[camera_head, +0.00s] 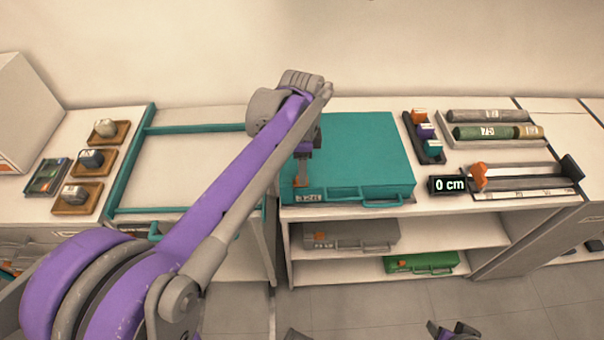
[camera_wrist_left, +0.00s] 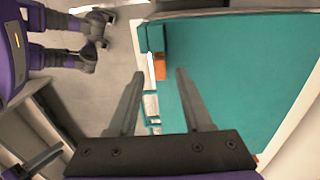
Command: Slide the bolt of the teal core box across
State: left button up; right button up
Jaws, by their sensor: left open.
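The teal core box (camera_head: 365,145) lies shut on the cabinet top, with a teal handle on its front edge and a label at its front left corner. A small orange piece (camera_head: 301,182), likely its bolt, sits at that corner; it also shows in the left wrist view (camera_wrist_left: 160,68). My left gripper (camera_head: 303,165) points down over this corner. In the left wrist view its two fingers (camera_wrist_left: 158,72) are apart, with the orange piece between their tips in the picture; contact cannot be told. What seems to be my right gripper (camera_head: 452,331) is cut off at the bottom edge.
A grey case (camera_head: 350,236) and a green case (camera_head: 420,263) lie on shelves below. To the right stand a dark rack (camera_head: 424,138), a tray of cores (camera_head: 490,143) and a measuring device with a 0 cm display (camera_head: 450,185). A teal frame (camera_head: 130,165) lies left.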

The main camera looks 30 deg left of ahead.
aim_at(296, 181)
pick_arm(q)
jog(key=shift+f, duration=1.2)
grip_shut()
dwell(0.6)
